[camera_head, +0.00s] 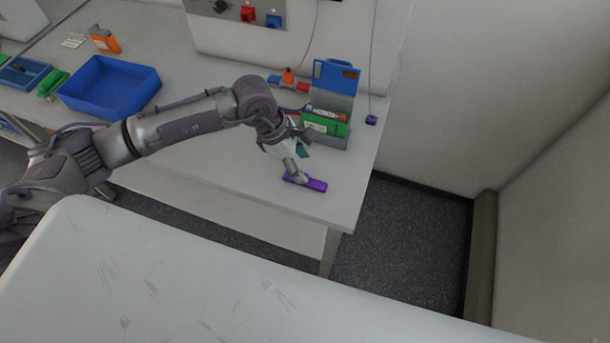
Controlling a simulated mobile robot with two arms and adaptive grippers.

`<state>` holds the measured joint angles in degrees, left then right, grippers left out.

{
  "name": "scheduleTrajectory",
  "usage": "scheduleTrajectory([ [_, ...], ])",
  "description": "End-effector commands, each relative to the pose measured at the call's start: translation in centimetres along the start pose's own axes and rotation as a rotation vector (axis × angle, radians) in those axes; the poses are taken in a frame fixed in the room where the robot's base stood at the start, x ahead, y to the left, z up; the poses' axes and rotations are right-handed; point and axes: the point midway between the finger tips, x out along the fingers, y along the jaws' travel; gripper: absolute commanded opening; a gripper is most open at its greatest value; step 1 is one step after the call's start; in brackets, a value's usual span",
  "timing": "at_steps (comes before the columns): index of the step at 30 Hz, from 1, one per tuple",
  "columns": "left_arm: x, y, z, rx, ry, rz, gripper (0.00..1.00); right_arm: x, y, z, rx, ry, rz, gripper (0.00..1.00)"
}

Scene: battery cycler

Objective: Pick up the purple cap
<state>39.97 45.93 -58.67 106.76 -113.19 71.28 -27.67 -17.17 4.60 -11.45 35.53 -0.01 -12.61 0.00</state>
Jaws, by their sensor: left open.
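A flat, elongated purple piece (316,185), which looks like the purple cap, lies on the worktable near its front right corner. My left gripper (294,176) points down at its left part, with the fingers open. The gripper hides some of the piece, and I cannot tell whether the fingers touch it. A second, small purple block (371,119) sits at the end of a cable near the table's right edge. My right gripper is not in view.
A grey rack (335,103) with blue, green and red items stands just behind my left gripper. A blue tray (140,92) is at the left of the worktable (225,175). A white surface (200,280) fills the foreground. A wall closes off the right.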

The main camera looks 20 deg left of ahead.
Motion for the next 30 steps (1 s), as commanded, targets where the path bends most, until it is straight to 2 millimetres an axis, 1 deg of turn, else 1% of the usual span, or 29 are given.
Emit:
scheduleTrajectory([
  [5,1.0,-0.1,-0.2,-0.004,0.0,-0.003,0.6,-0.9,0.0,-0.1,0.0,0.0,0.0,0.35],
  [10,3.3,-0.4,-1.0,-0.003,0.001,-0.004,0.6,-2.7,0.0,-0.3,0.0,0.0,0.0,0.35],
  [12,4.5,-0.3,-0.9,-0.003,-0.002,-0.004,0.6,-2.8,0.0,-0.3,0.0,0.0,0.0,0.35],
  [15,5.4,-0.3,-0.9,-0.001,-0.002,-0.001,0.6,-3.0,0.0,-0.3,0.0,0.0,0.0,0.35],
  [23,5.8,-0.2,-1.1,0.0,-0.001,0.0,0.6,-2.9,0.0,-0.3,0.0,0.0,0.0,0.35],
  [30,5.7,-0.2,-1.0,-0.001,-0.001,0.0,0.2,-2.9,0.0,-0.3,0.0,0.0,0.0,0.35],
])
